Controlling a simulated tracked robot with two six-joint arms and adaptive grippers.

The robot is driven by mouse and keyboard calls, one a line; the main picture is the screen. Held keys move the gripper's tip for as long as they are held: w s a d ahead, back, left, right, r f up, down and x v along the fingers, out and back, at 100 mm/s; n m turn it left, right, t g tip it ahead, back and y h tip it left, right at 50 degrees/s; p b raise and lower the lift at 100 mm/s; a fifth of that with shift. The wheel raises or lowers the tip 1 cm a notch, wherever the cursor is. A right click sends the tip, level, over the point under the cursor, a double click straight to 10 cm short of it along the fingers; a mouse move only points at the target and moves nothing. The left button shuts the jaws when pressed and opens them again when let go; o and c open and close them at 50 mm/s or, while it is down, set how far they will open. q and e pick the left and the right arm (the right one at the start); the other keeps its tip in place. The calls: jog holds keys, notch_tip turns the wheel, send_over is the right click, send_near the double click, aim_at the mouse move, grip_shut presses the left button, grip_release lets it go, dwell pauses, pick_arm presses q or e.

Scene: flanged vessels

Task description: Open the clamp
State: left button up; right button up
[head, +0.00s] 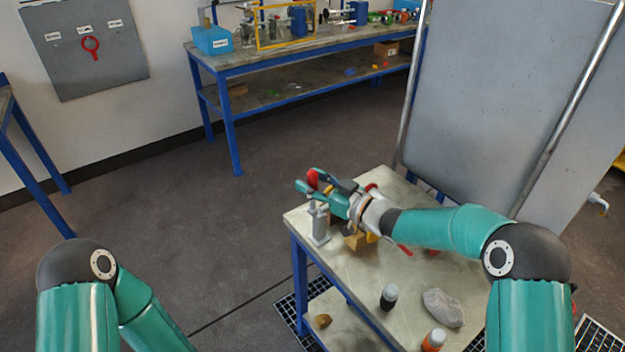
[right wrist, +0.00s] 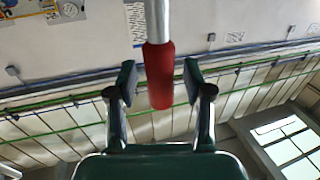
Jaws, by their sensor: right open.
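The red grip also shows in the head view (head: 313,178), above the table. My right gripper (right wrist: 159,85) is open, with one finger on each side of the red grip and a small gap visible on both sides. In the head view my right gripper (head: 312,184) reaches leftward over the clamp. My left gripper is out of view.
The small table (head: 345,290) also holds a dark bottle (head: 389,296), an orange bottle (head: 433,340) and a pale cloth-like lump (head: 443,307). A tall grey panel (head: 500,100) stands behind it. A long workbench (head: 270,62) is at the back. Open floor lies left.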

grip_shut()
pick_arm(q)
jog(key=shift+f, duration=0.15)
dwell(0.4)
